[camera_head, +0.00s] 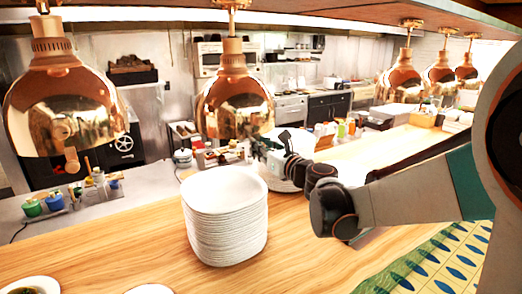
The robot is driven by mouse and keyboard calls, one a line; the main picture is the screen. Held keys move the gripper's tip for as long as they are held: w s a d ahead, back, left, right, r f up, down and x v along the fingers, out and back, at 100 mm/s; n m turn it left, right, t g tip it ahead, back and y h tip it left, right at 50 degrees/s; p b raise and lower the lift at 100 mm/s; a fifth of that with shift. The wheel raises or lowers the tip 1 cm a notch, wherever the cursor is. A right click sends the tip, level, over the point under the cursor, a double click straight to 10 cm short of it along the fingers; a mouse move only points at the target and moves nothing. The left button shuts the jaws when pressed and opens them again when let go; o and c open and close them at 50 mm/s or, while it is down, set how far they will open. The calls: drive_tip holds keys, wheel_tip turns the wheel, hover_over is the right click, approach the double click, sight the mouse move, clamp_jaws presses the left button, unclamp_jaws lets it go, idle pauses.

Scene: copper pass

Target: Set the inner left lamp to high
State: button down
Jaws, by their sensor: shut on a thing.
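Copper dome lamps hang over the wooden pass. The inner left lamp (235,98) is the second from the left, with a round copper shade. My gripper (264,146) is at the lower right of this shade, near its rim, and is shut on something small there. This appears to be the lamp's knob, which is hidden by the gripper. The outer left lamp (62,105) is at the left edge, and its own knob (72,160) hangs below the rim. The setting of the inner left lamp cannot be read.
A tall stack of white plates (225,222) stands on the wooden counter (130,240) below the lamp. Another plate stack (283,170) is behind my gripper. Bowls (35,285) sit at the front left. More copper lamps (403,78) hang at the right.

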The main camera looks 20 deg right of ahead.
sight(261, 125)
wheel_tip(261, 125, up, 7)
drive_tip(key=p, duration=0.3)
drive_tip(key=shift+w+f, duration=0.1)
drive_tip(key=shift+f, duration=0.1)
drive_tip(key=c, duration=1.4)
unclamp_jaws()
drive_tip(key=v, duration=0.7)
drive_tip(key=shift+s, duration=0.3)
